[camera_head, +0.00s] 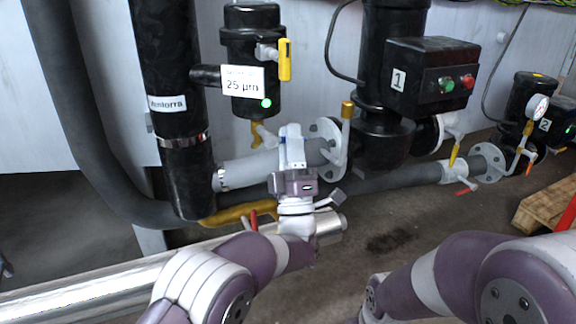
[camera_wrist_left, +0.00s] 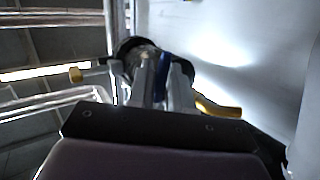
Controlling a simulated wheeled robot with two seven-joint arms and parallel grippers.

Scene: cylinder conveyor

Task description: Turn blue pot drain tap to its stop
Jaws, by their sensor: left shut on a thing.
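The blue tap handle (camera_wrist_left: 163,72) shows in the left wrist view as a narrow upright bar between my gripper's fingers. My left gripper (camera_head: 291,145) is in the middle of the head view, in front of the grey pipe and just below the black filter pot (camera_head: 252,45). In the wrist view my left gripper (camera_wrist_left: 160,85) is shut on the blue handle. The tap body is mostly hidden behind the fingers and dark round parts. My right arm shows at lower right of the head view, but its gripper is out of the picture.
A yellow lever (camera_head: 285,60) is on the pot's side, by a "25 µm" label (camera_head: 242,81). A flange (camera_head: 329,145) stands just right of my left gripper. A black control box (camera_head: 432,78) is farther right.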

